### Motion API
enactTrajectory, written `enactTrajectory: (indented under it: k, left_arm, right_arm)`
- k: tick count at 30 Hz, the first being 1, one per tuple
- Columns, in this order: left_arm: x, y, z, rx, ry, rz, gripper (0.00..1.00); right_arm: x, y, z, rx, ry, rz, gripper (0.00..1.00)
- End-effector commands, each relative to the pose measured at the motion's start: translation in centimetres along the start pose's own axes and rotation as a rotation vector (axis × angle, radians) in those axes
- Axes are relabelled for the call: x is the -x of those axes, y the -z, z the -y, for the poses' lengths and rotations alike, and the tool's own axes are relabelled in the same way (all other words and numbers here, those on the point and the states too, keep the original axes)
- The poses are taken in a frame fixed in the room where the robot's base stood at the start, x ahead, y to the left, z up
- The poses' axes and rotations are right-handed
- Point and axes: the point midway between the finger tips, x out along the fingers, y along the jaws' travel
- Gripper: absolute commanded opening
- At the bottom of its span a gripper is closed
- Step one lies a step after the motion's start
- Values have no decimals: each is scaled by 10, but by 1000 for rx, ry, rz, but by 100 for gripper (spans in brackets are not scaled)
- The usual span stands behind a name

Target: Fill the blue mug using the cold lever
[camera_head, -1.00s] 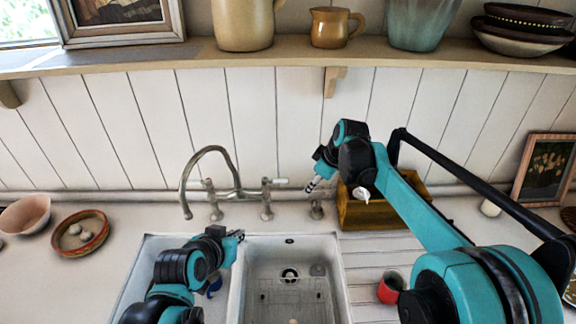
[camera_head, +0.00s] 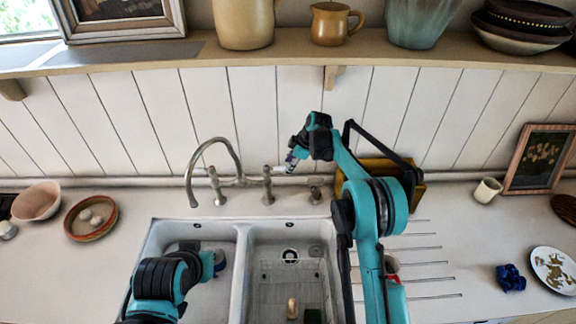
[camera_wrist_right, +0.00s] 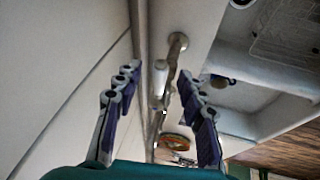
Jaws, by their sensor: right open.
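The curved metal tap (camera_head: 212,146) stands behind the double sink, its spout over the left basin. Its right-hand lever has a white handle (camera_wrist_right: 161,76); I see no hot or cold mark. My right gripper (camera_head: 291,160) is at that lever. In the right wrist view its fingers (camera_wrist_right: 160,92) are open, with the handle showing between them; contact is unclear. The blue mug (camera_head: 220,261) is partly visible in the left basin, and partly in the right wrist view (camera_wrist_right: 222,80). My left gripper (camera_head: 207,259) is beside the mug; its fingers are hidden.
A wooden box (camera_head: 375,174) stands behind my right arm. A red mug (camera_head: 392,266) is partly hidden by that arm on the drainboard. Bowls (camera_head: 91,219) stand on the left counter. A dark blue object (camera_head: 510,278) lies right. The shelf (camera_head: 300,52) runs above.

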Motion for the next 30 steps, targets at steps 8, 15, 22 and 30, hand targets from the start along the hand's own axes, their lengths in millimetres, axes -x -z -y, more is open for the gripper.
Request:
enactTrajectory:
  k: [8,15,22,30]
  left_arm:
    - [0,1,0,0,-1,0,0]
    - [0,1,0,-1,-1,-1,0]
    - [0,1,0,0,-1,-1,0]
    - [-18,-13,0,0,-1,-1,0]
  right_arm:
    - [-14,0,0,-1,0,0,40]
    - [-14,0,0,-1,-1,0,19]
    - [-14,0,0,-2,-1,0,0]
    - [-15,1,14,-143,-62,29,0]
